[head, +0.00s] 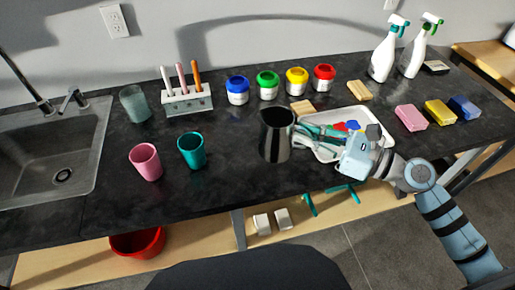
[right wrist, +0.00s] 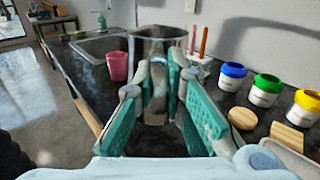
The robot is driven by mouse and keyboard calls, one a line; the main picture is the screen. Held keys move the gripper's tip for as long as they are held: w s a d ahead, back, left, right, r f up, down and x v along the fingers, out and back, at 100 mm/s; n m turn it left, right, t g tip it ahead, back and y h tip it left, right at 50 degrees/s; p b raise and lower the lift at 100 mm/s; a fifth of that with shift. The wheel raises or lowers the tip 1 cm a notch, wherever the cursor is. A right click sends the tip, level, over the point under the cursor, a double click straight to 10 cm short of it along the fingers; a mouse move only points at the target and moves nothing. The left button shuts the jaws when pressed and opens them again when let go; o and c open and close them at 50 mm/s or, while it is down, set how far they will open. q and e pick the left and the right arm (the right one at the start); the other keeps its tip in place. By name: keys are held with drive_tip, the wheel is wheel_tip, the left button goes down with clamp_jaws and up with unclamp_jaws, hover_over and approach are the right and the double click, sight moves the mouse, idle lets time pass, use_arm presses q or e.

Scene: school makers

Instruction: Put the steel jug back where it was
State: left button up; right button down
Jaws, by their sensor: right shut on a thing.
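The steel jug (head: 276,138) is upright over the front middle of the black counter, just left of the white tray. I cannot tell whether its base touches the counter. My right gripper (head: 303,140) reaches in from the right and is shut on the jug's handle side. In the right wrist view the jug (right wrist: 160,46) is straight ahead, with its handle between the teal fingers of the right gripper (right wrist: 161,85). My left gripper is not in view.
A teal cup (head: 192,151) and a pink cup (head: 146,162) stand left of the jug. Paint pots, including a blue one (head: 237,90), line the back. The white tray (head: 327,157) holds small coloured things. A sink (head: 50,150) is at the left.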

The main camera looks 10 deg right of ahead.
use_arm(q)
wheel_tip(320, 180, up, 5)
drive_tip(key=p, duration=0.4)
use_arm(e)
drive_tip(key=w+a+r+m+t+h, duration=0.1)
drive_tip(key=w+a+r, duration=0.1)
drive_tip(key=w+r, duration=0.55)
use_arm(q)
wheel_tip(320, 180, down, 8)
drive_tip(key=b, duration=0.8)
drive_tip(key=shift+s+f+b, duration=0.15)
drive_tip(key=shift+b, duration=0.25)
use_arm(e)
drive_tip(key=f, duration=1.4)
drive_tip(key=w+f, duration=0.1)
drive_tip(key=f, duration=0.6)
drive_tip(key=shift+d, duration=0.15)
drive_tip(key=shift+f, duration=0.1)
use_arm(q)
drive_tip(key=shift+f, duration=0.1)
use_arm(e)
drive_tip(key=c, duration=1.7)
unclamp_jaws()
drive_tip(key=shift+o, duration=0.2)
